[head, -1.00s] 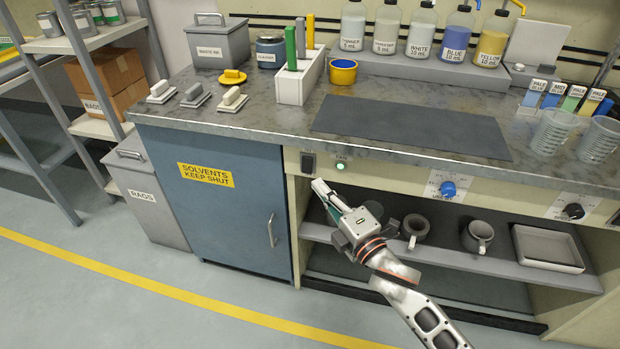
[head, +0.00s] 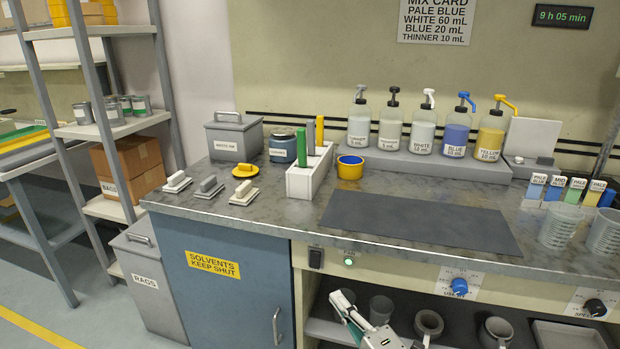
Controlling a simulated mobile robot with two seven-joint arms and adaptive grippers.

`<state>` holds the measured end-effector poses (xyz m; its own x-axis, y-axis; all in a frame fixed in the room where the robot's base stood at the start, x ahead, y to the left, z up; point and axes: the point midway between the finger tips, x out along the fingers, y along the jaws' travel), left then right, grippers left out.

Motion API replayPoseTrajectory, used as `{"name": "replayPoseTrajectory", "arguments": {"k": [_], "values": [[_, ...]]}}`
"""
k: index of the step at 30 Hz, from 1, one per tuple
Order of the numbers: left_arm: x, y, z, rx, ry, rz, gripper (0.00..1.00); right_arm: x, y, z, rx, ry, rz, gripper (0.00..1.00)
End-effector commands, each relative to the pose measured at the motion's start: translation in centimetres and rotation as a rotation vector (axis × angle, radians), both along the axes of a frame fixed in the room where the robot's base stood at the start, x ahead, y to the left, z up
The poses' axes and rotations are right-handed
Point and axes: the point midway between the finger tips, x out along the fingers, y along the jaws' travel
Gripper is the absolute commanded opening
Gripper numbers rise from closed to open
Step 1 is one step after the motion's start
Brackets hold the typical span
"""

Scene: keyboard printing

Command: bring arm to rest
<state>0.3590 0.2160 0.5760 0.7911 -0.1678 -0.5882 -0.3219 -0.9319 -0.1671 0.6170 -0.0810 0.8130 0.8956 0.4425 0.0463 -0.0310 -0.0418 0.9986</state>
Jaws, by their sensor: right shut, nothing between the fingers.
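My right gripper (head: 343,302) is at the bottom of the head view, in front of the open shelf under the bench. Its fingers are shut with nothing between them, and it points up and left, below the black switch (head: 316,257) and the lit green fan button (head: 349,261). It looks apart from both. Most of my right arm is cut off by the lower picture edge. My left gripper does not show.
The bench top (head: 280,228) carries a dark mat (head: 420,219), several pump bottles (head: 456,135), a white holder (head: 309,178) and clear cups (head: 560,226). Mugs (head: 428,325) stand on the shelf behind my gripper. A blue cabinet (head: 235,300) and rags bin (head: 148,285) stand left.

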Motion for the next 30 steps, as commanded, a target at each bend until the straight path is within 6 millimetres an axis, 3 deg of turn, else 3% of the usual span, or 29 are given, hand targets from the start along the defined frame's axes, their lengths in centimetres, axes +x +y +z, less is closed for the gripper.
{"name": "replayPoseTrajectory", "arguments": {"k": [7, 15, 19, 24, 30], "values": [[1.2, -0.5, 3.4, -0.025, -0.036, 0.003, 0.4, -7.0, -4.3, -7.0, 0.398, 0.398, -0.128, 0.0], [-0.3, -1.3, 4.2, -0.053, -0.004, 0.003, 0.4, -18.6, -9.5, -15.4, 0.864, 0.816, -0.388, 0.0], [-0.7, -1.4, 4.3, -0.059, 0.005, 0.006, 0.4, -23.3, -11.1, -17.7, 1.018, 0.933, -0.5, 0.0], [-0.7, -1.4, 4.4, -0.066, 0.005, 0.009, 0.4, -26.2, -12.0, -19.0, 1.111, 0.995, -0.574, 0.0], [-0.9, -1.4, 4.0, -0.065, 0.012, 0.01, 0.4, -26.4, -12.1, -19.3, 1.12, 1.001, -0.581, 0.0]]}}
